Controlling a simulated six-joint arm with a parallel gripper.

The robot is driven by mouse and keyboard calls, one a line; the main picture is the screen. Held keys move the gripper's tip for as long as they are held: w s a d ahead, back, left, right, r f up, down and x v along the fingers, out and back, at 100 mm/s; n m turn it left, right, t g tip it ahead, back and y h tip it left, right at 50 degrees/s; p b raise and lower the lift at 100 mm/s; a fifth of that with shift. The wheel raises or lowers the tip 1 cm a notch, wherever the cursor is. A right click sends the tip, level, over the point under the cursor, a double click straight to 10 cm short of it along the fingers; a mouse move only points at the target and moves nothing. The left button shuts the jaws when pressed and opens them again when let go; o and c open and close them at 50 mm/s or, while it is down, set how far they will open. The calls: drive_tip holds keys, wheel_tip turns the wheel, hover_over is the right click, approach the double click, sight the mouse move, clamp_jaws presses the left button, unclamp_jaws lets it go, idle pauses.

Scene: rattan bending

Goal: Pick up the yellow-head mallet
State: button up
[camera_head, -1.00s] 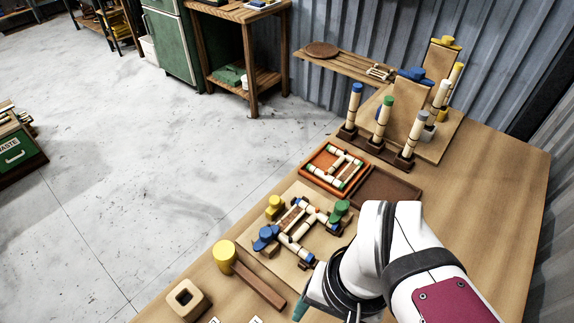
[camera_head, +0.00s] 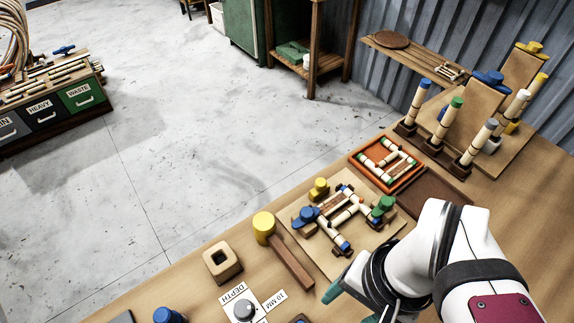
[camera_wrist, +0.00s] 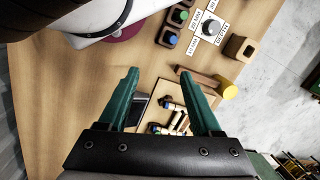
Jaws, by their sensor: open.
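The yellow-head mallet (camera_head: 264,226) lies on the wooden table, its brown handle (camera_head: 292,262) running toward the lower right in the head view. In the wrist view the mallet (camera_wrist: 227,89) lies to the right of my gripper, its handle pointing left toward the right finger. My gripper (camera_wrist: 162,80) has two green fingers spread apart with nothing between them. In the head view only part of my gripper (camera_head: 342,290) shows, beside the lower right of the mallet handle. The mallet is apart from the fingers.
A board with a rattan frame and coloured clamps (camera_head: 318,252) lies right of the mallet. A square wooden block with a hole (camera_head: 222,261) stands to its left. A depth dial (camera_head: 243,309) is in front. An orange tray (camera_head: 366,158) and upright capped posts (camera_head: 446,122) stand farther back.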

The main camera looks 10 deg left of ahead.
drive_tip(key=n+h, duration=0.2)
drive_tip(key=n, duration=1.2)
hover_over(280, 246)
wheel_tip(280, 246, down, 5)
drive_tip(key=shift+n, duration=0.3)
wheel_tip(280, 246, down, 16)
drive_tip(key=shift+r, duration=0.1)
clamp_jaws()
